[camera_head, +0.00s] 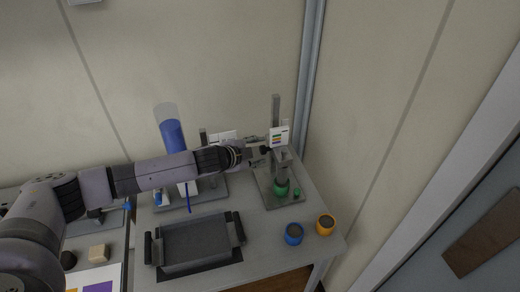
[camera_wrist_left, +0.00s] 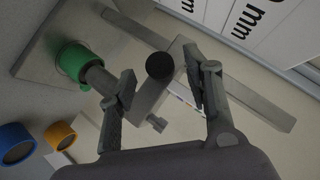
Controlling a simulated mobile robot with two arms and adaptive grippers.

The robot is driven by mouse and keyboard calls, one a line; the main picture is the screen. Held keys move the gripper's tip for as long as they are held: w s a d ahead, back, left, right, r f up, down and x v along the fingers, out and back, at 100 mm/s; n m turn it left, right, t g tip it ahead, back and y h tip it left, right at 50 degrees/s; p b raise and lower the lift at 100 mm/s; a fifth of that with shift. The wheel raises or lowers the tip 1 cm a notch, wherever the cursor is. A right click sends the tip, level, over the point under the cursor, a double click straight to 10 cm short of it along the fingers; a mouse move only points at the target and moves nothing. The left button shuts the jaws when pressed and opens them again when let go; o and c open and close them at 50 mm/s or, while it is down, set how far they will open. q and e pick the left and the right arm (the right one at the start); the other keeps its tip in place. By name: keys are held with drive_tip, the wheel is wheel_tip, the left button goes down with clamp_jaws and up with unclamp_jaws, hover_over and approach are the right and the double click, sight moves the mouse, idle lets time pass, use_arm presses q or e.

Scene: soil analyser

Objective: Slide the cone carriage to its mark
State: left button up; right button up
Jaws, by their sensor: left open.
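The cone carriage (camera_head: 282,155) is a grey block on an upright grey post (camera_head: 276,108) in the head view. A black round knob (camera_head: 266,150) sticks out of it towards my gripper. In the left wrist view the carriage (camera_wrist_left: 150,98) and its black knob (camera_wrist_left: 160,66) show between my fingers. My left gripper (camera_head: 262,151) is open, one finger on each side of the knob; I cannot tell whether either touches. It also shows in the left wrist view (camera_wrist_left: 161,72). A green cup (camera_head: 281,189) stands below the carriage on the stand's base. My right gripper is not in view.
A striped colour card (camera_head: 279,136) is by the post. Blue (camera_head: 293,234) and orange (camera_head: 326,225) cups stand at the front right. A grey tray (camera_head: 197,246) lies front left. A blue-filled cylinder (camera_head: 172,135) stands behind my arm. The wall is close behind.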

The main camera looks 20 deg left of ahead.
use_arm(q)
drive_tip(key=shift+x, duration=0.85)
drive_tip(key=shift+c, duration=0.5)
drive_tip(key=shift+f, duration=0.1)
clamp_jaws()
